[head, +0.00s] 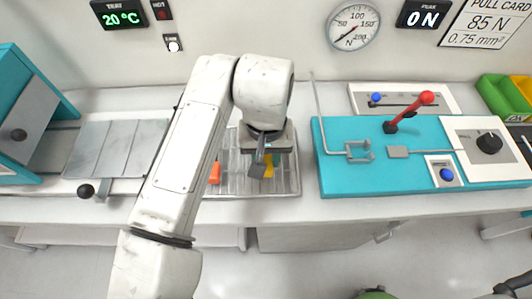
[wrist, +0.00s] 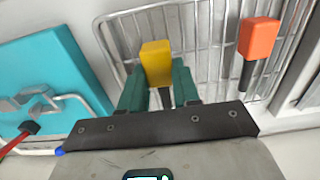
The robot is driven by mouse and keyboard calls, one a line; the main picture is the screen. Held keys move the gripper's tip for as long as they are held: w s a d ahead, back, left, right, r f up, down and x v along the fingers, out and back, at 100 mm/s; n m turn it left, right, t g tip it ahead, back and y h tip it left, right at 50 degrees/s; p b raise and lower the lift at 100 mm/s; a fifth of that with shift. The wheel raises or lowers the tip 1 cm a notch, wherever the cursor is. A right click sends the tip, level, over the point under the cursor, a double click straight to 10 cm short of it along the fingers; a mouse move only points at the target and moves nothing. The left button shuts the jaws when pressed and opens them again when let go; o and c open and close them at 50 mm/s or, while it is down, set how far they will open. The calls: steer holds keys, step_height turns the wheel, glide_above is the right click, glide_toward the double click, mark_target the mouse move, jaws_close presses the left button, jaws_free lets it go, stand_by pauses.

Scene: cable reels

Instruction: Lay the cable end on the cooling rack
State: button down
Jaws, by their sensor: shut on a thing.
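The cooling rack (head: 297,178) is a wire grid on the bench, behind my arm in the head view; it also fills the upper middle of the wrist view (wrist: 205,25). My gripper (head: 262,166) is over the rack, its green fingers (wrist: 158,88) on either side of a yellow block with a dark stub, which I take as the cable end (wrist: 155,55). The yellow block also shows beside the gripper in the head view (head: 269,168). The fingers are shut on it. I cannot tell whether it touches the wires.
An orange block (head: 215,173) with a dark stub lies on the rack beside the yellow one. A teal pull tester (head: 345,180) with a red lever (head: 427,98) stands right of the rack. A grey plate unit (head: 95,150) and teal housing (head: 15,75) stand left.

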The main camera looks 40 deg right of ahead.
steer(key=shift+f+b, duration=0.75)
steer(key=shift+f, duration=0.55)
steer(key=c, duration=0.7)
jaws_free()
steer(key=shift+c, duration=0.2)
step_height(320, 180, up, 11)
step_height(320, 180, up, 11)
steer(key=p, duration=1)
steer(key=shift+f, duration=0.1)
